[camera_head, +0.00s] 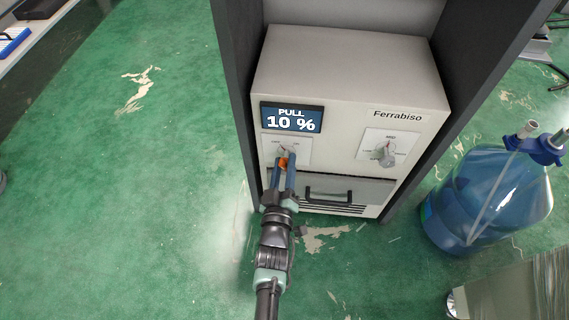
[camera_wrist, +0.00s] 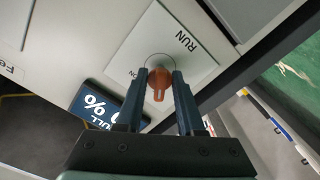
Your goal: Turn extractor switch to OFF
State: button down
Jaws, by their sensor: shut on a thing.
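The extractor is a pale cabinet (camera_head: 345,85) with the name Ferrabiso on its front and a display (camera_head: 292,118) reading "PULL 10 %". Below the display is a white switch plate (camera_head: 301,143) with an orange switch knob (camera_head: 284,161). In the wrist view the orange knob (camera_wrist: 158,91) sits on its plate (camera_wrist: 193,52), where the word RUN is readable. The other label there is partly covered. My gripper (camera_head: 283,166) is shut on the knob, one blue finger on each side. It also shows in the wrist view (camera_wrist: 161,78).
A grey dial (camera_head: 383,154) is on the right of the front. A dark handle (camera_head: 328,195) is below, close to my gripper. Dark frame posts flank the cabinet. A blue water bottle (camera_head: 487,200) stands on the right. The green floor on the left is clear.

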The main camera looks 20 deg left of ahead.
jog(key=c, duration=0.9)
grip_release()
jog(key=shift+s, duration=0.1)
jog(key=p+v, duration=0.5)
jog(key=v, duration=0.8)
